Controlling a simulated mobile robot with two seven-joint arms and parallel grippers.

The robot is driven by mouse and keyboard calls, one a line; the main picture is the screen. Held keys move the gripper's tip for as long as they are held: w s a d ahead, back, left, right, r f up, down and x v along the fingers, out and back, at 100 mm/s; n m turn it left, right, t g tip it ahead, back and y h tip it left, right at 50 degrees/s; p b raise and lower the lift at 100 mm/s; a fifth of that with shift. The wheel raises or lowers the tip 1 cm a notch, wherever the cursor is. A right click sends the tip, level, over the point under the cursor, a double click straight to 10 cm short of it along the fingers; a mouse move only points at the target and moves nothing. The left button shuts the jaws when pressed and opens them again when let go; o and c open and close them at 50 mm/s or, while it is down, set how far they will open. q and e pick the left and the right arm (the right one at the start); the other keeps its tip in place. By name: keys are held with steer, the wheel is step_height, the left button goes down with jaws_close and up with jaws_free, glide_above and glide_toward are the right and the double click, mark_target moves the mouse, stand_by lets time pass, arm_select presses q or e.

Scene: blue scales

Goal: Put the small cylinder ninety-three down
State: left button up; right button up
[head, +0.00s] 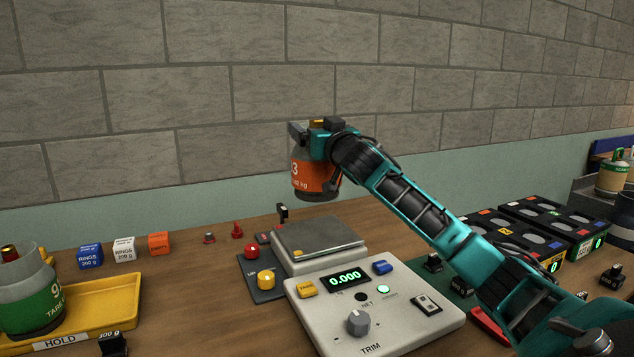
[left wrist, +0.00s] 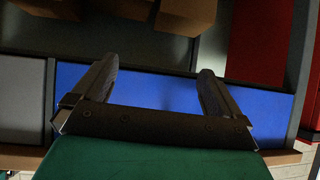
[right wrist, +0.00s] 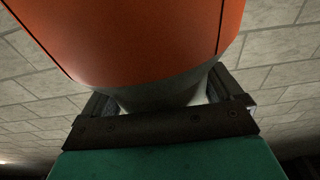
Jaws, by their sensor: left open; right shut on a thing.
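The small cylinder (head: 316,176) has an orange band, a grey shoulder and a dark base, and only part of its number, a "3", shows in the head view. My right gripper (head: 318,126) is shut on its top and holds it upright, raised above the weighing scale (head: 318,236). In the right wrist view the orange cylinder (right wrist: 140,35) fills the top, its pale neck between the fingers. The scale's plate is bare and its display (head: 346,279) reads 0.000. My left gripper (left wrist: 155,90) is open and empty, facing blue and grey panels; it is outside the head view.
A green cylinder (head: 30,306) stands on a yellow HOLD tray (head: 95,312) at left. Blue, white and orange blocks (head: 124,249) sit behind it. Black slotted boxes (head: 530,236) stand at right.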

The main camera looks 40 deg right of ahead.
mark_target(318, 174)
step_height(318, 174, down, 10)
steer(key=shift+r+b, duration=0.25)
steer(key=shift+b, duration=0.65)
steer(key=shift+f, duration=0.15)
steer(key=o, duration=1.7)
steer(key=shift+f, duration=0.2)
steer(key=shift+s, duration=0.1)
steer(key=shift+r, duration=0.15)
steer(key=shift+s+a, duration=0.15)
steer(key=shift+s, duration=0.15)
steer(key=shift+b+v, duration=0.6)
steer(key=shift+v, duration=5.05)
